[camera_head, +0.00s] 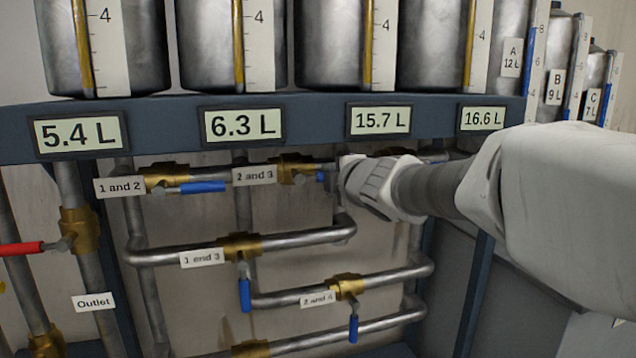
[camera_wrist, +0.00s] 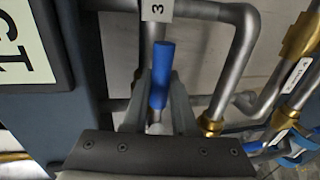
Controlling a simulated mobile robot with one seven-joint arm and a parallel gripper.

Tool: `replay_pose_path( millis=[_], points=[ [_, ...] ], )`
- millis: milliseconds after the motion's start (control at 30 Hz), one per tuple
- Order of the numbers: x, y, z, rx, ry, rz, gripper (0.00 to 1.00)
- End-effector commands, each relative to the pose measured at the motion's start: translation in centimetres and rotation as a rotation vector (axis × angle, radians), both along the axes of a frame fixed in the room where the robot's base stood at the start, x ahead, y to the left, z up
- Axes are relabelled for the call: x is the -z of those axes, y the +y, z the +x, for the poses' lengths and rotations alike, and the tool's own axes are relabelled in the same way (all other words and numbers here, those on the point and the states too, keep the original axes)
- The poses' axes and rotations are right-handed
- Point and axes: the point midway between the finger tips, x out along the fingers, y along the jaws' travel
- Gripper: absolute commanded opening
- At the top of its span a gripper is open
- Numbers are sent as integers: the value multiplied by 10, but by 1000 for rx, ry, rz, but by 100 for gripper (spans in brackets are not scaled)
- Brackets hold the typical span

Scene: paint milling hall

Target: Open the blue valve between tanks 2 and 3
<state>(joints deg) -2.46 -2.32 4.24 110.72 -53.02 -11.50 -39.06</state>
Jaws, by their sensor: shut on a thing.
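The label "2 and 3" (camera_head: 254,175) marks a brass valve (camera_head: 297,169) on the upper pipe, below the displays. A small part of its blue handle (camera_head: 321,176) shows in the head view, pointing right, roughly along the pipe. The rest is hidden by my gripper (camera_head: 341,180), which reaches in from the right. In the wrist view the blue handle (camera_wrist: 160,76) lies between the two fingers of my gripper (camera_wrist: 160,95), which is shut on it. The handle's end toward my palm is partly hidden. The valve's brass body is not clear in the wrist view.
Close by are valves "1 and 2" with a horizontal blue handle (camera_head: 202,187), "1 and 3" with a hanging handle (camera_head: 245,295) and "2 and 4" with a hanging handle (camera_head: 353,328). A red handle (camera_head: 22,248) is at far left. The tank shelf (camera_head: 280,108) runs above.

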Motion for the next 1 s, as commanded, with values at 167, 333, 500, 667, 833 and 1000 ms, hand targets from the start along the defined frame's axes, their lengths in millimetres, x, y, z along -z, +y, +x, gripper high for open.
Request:
replay_pose_path(
  millis=[167, 333, 500, 667, 833, 1000],
  points=[
    [-3, 0, 0, 0, -9, -17, 0],
    [-4, 0, 0, 0, -10, -18, 0],
    [-4, 0, 0, -1, -10, -18, 0],
    [-4, 0, 0, -1, -10, -17, 53],
    [-3, 0, 0, -1, -8, -17, 56],
    [-3, 0, -1, -1, -7, -17, 56]
  ],
)
